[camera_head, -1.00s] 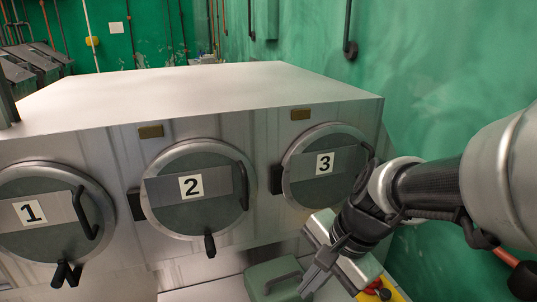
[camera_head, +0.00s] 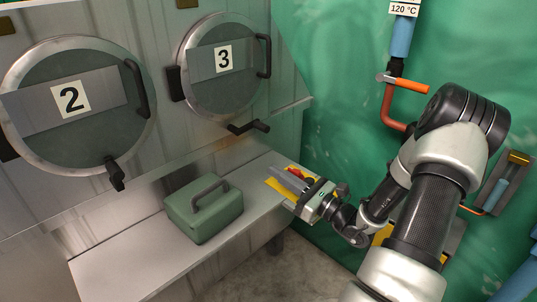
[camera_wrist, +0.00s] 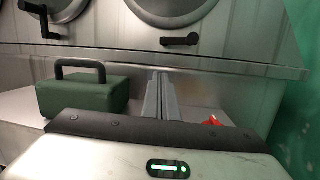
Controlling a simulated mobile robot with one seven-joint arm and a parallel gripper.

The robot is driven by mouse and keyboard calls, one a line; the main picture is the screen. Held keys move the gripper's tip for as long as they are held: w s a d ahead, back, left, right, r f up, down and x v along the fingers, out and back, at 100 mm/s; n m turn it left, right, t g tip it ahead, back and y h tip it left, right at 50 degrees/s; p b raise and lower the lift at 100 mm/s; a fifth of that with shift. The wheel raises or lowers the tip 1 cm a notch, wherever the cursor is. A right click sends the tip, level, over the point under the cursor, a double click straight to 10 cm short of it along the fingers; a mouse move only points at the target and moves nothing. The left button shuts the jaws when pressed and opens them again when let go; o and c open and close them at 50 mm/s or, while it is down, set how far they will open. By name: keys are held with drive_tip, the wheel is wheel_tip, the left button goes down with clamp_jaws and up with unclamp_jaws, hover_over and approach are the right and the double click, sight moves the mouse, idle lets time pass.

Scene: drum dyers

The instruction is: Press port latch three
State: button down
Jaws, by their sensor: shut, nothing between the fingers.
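Port three (camera_head: 222,83) is a round grey-green door with a metal rim and a white "3" plate, on the metal drum housing in the head view. Its door looks closed. Its black latch handle (camera_head: 249,127) sticks out at the bottom of the rim. The same latch shows at the top of the wrist view (camera_wrist: 180,40). My gripper (camera_head: 288,181) is below and to the right of the latch, over the right end of the shelf, and apart from it. Its two fingers (camera_wrist: 160,97) are together with nothing between them, pointing toward the housing.
A green box with a handle (camera_head: 203,210) sits on the metal shelf (camera_head: 130,262), left of my gripper. A red button on a yellow plate (camera_head: 293,174) is close behind the fingers. Port two (camera_head: 75,98) is further left. Pipes and an orange-handled valve (camera_head: 403,82) line the green right wall.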

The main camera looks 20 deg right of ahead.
drive_tip(key=d+m+h, duration=0.1)
drive_tip(key=d+f+t+h, duration=0.1)
drive_tip(key=d+m, duration=0.1)
drive_tip(key=d, duration=0.1)
drive_tip(key=shift+s+d+f+m+t+h, duration=0.1)
drive_tip(key=shift+s+f+m+t+h, duration=0.05)
drive_tip(key=shift+f+m+t+h, duration=0.2)
drive_tip(key=w+a+r+b, duration=0.1)
drive_tip(key=w+a+r, duration=0.1)
drive_tip(key=w+r, duration=0.4)
drive_tip(key=shift+f+x, duration=0.2)
drive_tip(key=shift+x, duration=1.5)
drive_tip(key=shift+w+d, duration=0.15)
